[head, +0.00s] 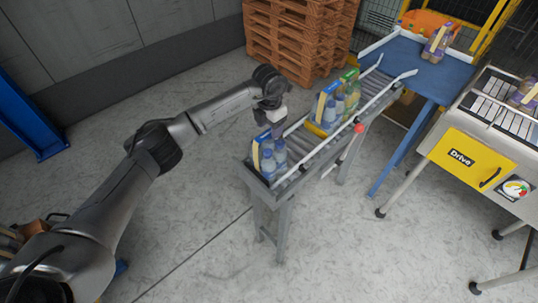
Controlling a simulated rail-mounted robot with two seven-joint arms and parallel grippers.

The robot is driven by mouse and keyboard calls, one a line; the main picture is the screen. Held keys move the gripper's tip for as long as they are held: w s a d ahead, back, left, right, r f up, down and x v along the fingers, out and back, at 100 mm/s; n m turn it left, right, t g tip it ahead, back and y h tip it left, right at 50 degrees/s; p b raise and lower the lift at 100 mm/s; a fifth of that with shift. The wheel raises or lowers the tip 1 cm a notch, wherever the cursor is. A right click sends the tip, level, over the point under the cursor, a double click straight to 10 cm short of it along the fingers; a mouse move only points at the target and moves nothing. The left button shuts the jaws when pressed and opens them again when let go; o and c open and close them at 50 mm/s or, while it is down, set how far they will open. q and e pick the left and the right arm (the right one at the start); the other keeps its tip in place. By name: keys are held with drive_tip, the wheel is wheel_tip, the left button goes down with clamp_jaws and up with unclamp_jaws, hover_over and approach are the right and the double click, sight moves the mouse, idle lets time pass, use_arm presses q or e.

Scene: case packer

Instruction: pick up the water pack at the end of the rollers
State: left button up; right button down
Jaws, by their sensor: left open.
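The water pack (278,158) stands at the near end of the rollers (296,152). It has clear bottles with blue caps and a yellow and blue card on its left side. My left gripper (270,122) comes in from the left and hangs just above the pack. It is open and holds nothing; its fingers are small and partly merge with the pack behind. Whether the fingers touch the pack, I cannot tell. My right gripper is not in view.
More bottle packs (342,97) stand farther up the rollers, close behind. A red knob (359,128) sits on the right rail. A blue table (412,68) with a purple pack, a yellow drive cabinet (462,162) and stacked pallets (290,40) stand beyond.

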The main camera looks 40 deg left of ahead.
use_arm(q)
drive_tip(key=shift+f, duration=0.5)
drive_tip(key=shift+c, duration=0.2)
clamp_jaws()
drive_tip(key=shift+r, duration=0.15)
